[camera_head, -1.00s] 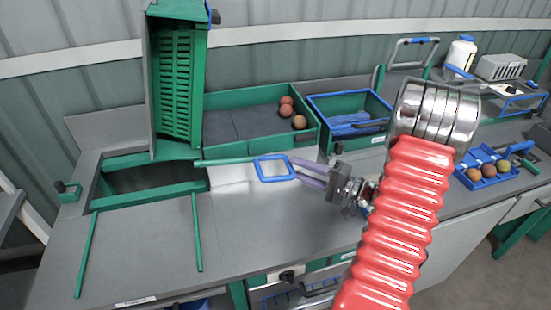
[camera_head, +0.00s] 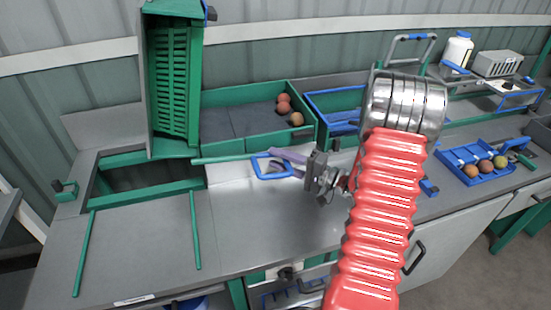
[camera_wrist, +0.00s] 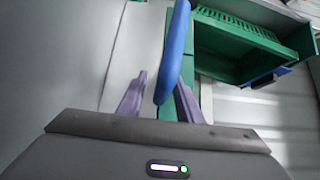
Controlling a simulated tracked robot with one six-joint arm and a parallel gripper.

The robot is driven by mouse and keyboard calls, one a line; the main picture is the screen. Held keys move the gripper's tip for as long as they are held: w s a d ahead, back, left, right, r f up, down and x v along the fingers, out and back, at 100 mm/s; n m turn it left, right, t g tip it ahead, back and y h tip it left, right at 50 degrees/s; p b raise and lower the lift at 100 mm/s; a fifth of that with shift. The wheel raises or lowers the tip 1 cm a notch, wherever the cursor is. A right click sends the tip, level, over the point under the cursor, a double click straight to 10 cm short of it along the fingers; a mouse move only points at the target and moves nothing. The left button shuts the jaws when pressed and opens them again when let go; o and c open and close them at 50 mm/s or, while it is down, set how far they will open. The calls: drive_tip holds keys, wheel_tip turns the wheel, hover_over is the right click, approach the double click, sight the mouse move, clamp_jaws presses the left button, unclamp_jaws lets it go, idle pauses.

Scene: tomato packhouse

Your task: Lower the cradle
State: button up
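The green slatted cradle (camera_head: 172,85) stands tipped up on its side at the left of the bench, above a rectangular opening. A green lever rod (camera_head: 225,159) runs right from its base and ends in a blue loop handle (camera_head: 259,173). My gripper (camera_head: 273,158) is at this loop, its purple fingers overlapping the handle. In the wrist view, the fingers of my gripper (camera_wrist: 161,82) are apart, with the blue handle (camera_wrist: 176,48) passing between them, closer to the right finger. I cannot tell whether they touch it. The cradle shows at the wrist view's upper right (camera_wrist: 240,28).
A green bin (camera_head: 245,143) with several tomatoes lies behind the lever. A blue-rimmed green bin (camera_head: 350,100) stands right of it, partly behind my arm. A blue tray (camera_head: 470,172) with tomatoes sits at the right. The grey bench front (camera_head: 140,250) is mostly clear.

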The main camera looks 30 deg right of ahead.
drive_tip(key=shift+w+a, duration=0.35)
drive_tip(key=shift+w, duration=0.2)
drive_tip(key=shift+c, duration=0.4)
drive_tip(key=shift+f, duration=0.1)
drive_tip(key=c, duration=0.7)
clamp_jaws()
